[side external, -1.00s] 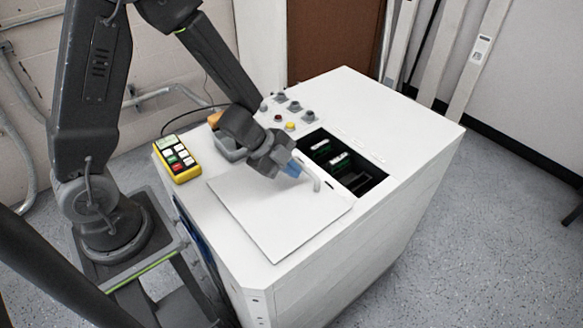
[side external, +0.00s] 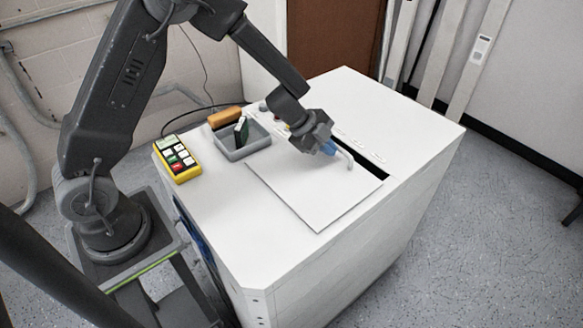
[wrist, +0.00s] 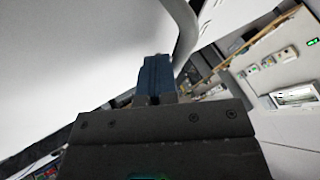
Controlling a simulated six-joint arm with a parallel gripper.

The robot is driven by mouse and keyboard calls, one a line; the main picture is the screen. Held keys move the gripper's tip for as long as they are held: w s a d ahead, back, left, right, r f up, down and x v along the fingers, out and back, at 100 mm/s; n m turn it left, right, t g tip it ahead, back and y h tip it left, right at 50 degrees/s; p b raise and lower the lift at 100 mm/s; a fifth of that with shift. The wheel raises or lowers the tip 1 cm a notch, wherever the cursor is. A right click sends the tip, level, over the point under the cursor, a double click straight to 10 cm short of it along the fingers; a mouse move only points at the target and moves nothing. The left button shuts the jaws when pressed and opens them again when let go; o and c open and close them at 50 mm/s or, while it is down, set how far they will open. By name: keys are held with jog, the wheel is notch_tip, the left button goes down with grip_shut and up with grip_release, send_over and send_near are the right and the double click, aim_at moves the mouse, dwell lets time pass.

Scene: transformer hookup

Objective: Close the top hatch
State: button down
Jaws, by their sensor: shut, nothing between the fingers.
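The top hatch is a flat white sliding panel (side external: 310,190) on top of the white cabinet (side external: 400,150). It covers most of the opening (side external: 374,190); a narrow dark strip still shows along its right edge. A pale curved handle (side external: 346,160) stands at the panel's right side. My gripper (side external: 329,147) is shut with blue fingers and is beside the handle, on its left; I cannot tell for sure whether they touch. In the wrist view the blue fingers (wrist: 155,78) are together, with the handle (wrist: 186,35) just to their right and the white panel (wrist: 80,60) to the left.
A grey tray (side external: 232,152) holding a dark green-and-white part (side external: 241,132) sits at the cabinet's back left. A yellow keypad box (side external: 178,158) and an orange block (side external: 225,117) are near it.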

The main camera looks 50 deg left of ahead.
jog(key=w, duration=0.5)
jog(key=shift+w, duration=0.35)
jog(key=shift+s, duration=0.1)
